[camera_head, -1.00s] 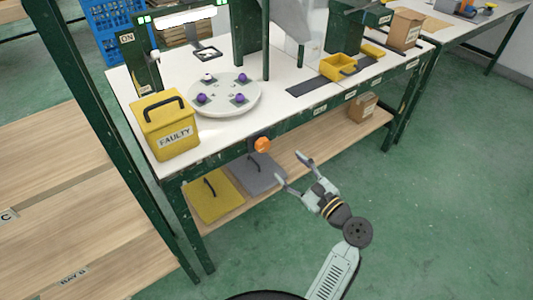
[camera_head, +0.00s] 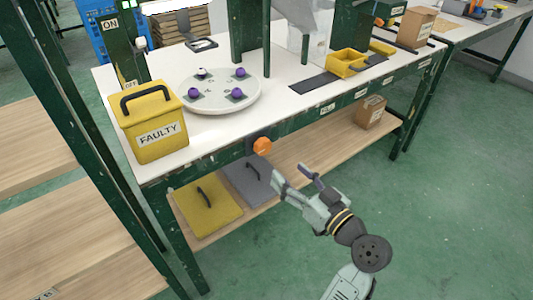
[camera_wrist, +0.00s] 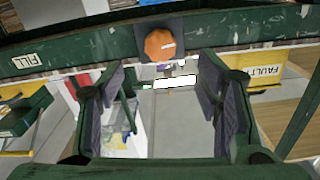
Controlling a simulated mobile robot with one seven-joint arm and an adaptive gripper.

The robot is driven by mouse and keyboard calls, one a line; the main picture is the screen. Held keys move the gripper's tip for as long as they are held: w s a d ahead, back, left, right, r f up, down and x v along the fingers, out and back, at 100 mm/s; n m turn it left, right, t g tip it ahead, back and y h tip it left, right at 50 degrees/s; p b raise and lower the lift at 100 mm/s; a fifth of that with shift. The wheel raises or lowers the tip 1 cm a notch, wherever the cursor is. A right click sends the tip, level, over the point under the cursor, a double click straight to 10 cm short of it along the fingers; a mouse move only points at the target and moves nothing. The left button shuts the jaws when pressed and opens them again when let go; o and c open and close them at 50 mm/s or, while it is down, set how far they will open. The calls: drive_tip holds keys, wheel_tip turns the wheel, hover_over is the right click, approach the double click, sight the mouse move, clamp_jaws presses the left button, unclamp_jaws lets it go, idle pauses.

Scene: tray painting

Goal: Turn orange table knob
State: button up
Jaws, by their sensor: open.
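The orange knob (camera_head: 262,146) sits on the front edge of the green-framed table, facing me. In the wrist view the knob (camera_wrist: 160,45) shows at the top centre on a dark square plate, with a pale mark on its face. My gripper (camera_head: 290,174) is open and empty, just in front of the knob and a little below and right of it in the head view. In the wrist view my two gripper fingers (camera_wrist: 158,82) stand apart, with the knob beyond and above the gap. They do not touch it.
A yellow FAULTY box (camera_head: 150,128) and a round grey turntable (camera_head: 190,102) with purple-topped pieces stand on the white table. A yellow lid (camera_head: 206,207) and a grey lid (camera_head: 240,180) lie on the lower wooden shelf. The green floor on the right is clear.

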sight(265, 150)
drive_tip(key=p+x, duration=0.2)
drive_tip(key=x, duration=0.7)
drive_tip(key=shift+w+a+r, duration=0.1)
drive_tip(key=shift+r, duration=0.05)
drive_tip(key=shift+w+a+p, duration=0.3)
drive_tip(key=shift+w+a, duration=0.1)
drive_tip(key=shift+w, duration=0.15)
drive_tip(key=shift+c, duration=0.4)
